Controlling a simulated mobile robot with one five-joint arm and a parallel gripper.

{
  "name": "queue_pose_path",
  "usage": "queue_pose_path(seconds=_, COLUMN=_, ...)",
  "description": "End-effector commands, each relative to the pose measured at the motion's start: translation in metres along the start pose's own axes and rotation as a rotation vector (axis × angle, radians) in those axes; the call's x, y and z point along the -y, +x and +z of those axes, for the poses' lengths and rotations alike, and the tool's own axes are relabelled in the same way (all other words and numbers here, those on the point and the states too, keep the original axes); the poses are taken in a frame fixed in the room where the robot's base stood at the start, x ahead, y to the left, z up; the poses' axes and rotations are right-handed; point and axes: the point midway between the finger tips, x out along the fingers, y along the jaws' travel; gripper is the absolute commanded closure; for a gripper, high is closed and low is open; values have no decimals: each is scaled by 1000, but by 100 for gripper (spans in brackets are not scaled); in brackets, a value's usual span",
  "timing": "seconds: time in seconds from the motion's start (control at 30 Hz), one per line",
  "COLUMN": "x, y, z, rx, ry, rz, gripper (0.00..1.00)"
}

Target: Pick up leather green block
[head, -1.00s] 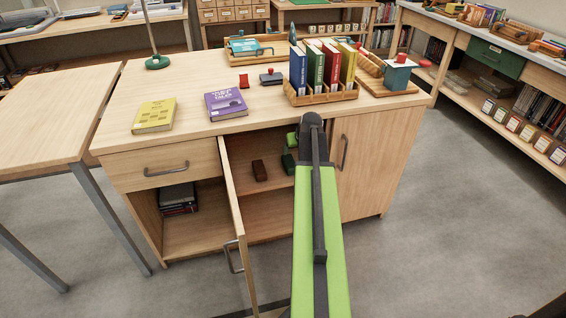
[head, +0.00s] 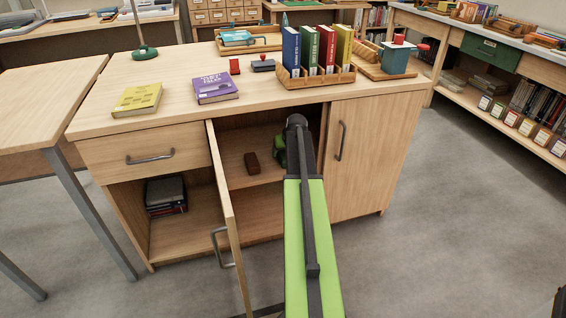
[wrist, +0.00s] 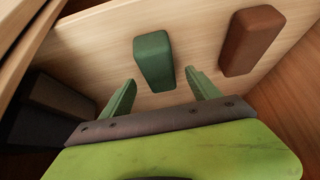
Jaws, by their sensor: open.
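The dark green block (wrist: 153,62) rests on a pale wooden shelf inside the cabinet, in the upper middle of the wrist view. My gripper (wrist: 160,77) is open, its two green fingers pointing at the block. The block lies just beyond the fingertips, roughly between their lines, and nothing is held. In the head view my gripper (head: 280,151) is inside the open cabinet compartment, and the arm hides the green block there.
The open cabinet door (head: 226,215) stands just left of my arm; the closed right door (head: 365,155) is on the other side. Dark shapes (wrist: 55,100) show at the left of the wrist view. Books in a wooden rack (head: 318,80) stand on the top above.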

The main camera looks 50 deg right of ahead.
Motion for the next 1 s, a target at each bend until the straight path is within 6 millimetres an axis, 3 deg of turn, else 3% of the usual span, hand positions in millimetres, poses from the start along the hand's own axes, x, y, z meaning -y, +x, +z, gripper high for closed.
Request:
queue_pose_path(seconds=0.03, x=0, y=17, z=4, rx=0, ry=-1, rz=0, gripper=29)
queue_pose_path(seconds=0.13, x=0, y=35, z=4, rx=0, ry=-1, rz=0, gripper=29)
queue_pose_path(seconds=0.4, x=1, y=36, z=1, rx=0, ry=-1, rz=0, gripper=29)
queue_pose_path(seconds=0.9, x=1, y=36, z=2, rx=0, ry=-1, rz=-1, gripper=95)
queue_pose_path(seconds=1.0, x=2, y=36, z=2, rx=0, ry=-1, rz=-2, gripper=100)
